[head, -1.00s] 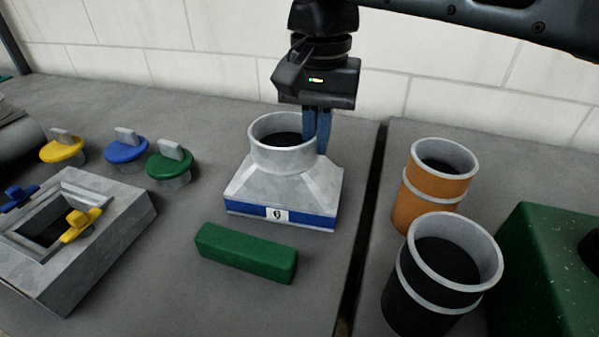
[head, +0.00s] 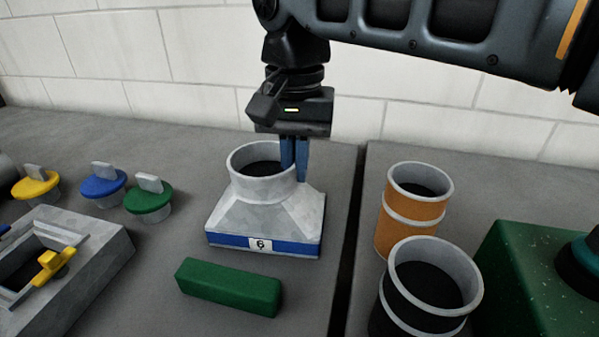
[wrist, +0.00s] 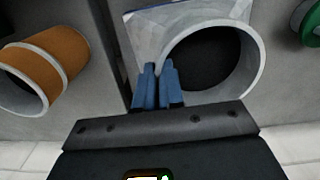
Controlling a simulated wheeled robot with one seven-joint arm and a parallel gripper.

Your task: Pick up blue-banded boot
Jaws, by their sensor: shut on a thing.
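The blue-banded boot (head: 265,205) is a grey metal piece with a round collar, a sloped square body, and a blue band with a small white label around its base. In the head view it is upright at the middle of the grey bench; I cannot tell whether its base is slightly clear of the surface. My gripper (head: 296,172) points down from above, its blue fingers shut on the right side of the boot's collar. In the wrist view the fingers (wrist: 159,72) meet the collar rim (wrist: 250,60); the far fingertips are partly hidden.
A green block (head: 228,287) lies in front of the boot. Yellow (head: 36,186), blue (head: 103,185) and green caps (head: 149,197) and a grey box (head: 85,262) are left. Beyond a dark gap (head: 347,250) stand an orange-banded tube (head: 405,230), a black-banded tube (head: 425,310) and a green machine (head: 525,285).

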